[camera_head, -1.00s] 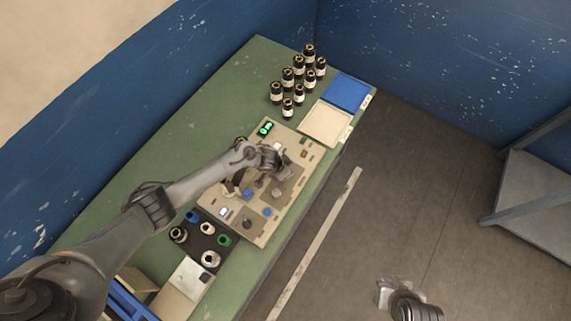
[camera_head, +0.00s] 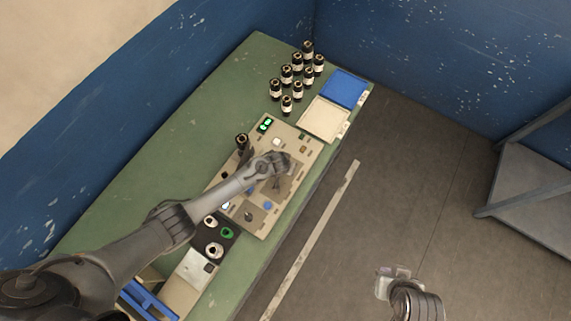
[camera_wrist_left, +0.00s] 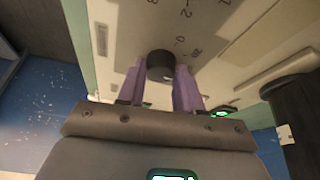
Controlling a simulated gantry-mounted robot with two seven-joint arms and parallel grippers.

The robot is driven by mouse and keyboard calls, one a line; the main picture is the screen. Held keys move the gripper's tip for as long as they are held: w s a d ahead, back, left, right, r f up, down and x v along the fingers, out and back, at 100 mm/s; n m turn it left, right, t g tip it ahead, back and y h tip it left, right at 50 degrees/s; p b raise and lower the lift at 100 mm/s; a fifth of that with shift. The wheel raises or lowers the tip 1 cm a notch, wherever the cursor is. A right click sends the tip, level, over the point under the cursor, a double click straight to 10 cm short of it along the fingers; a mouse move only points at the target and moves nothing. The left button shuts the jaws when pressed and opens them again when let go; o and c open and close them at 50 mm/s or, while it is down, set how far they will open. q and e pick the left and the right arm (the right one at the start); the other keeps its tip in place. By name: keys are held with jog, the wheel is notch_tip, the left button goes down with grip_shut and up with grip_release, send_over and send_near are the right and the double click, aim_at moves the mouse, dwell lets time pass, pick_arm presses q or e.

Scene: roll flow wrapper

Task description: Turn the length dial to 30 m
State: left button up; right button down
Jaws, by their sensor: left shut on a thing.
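A dark round dial knob (camera_wrist_left: 160,66) sits on the beige panel in the left wrist view, with dark numbers printed around it. My left gripper (camera_wrist_left: 160,85) has its two purple fingers on either side of the knob and is shut on it. I cannot tell which mark the knob points to. In the head view my left gripper (camera_head: 278,168) is over the beige wrapper panel (camera_head: 302,168) and hides the knob. My right gripper (camera_head: 388,283) is over the floor, away from the bench; its jaws are too unclear to tell.
A lit green display (camera_head: 265,124) is at the panel's far end. Several dark bottles (camera_head: 297,90) stand behind, beside a blue tray (camera_head: 346,88) and a cream tray (camera_head: 322,118). A dark upright item (camera_head: 242,140) stands left of my gripper.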

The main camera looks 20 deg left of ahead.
dwell(0.3)
pick_arm(q)
jog(key=o, duration=1)
jog(key=shift+s+r, duration=0.15)
jog(key=shift+r, duration=0.35)
jog(key=p+v, duration=0.1)
jog(key=v, duration=0.9)
jog(key=shift+f+p, duration=0.1)
jog(key=shift+p, duration=0.3)
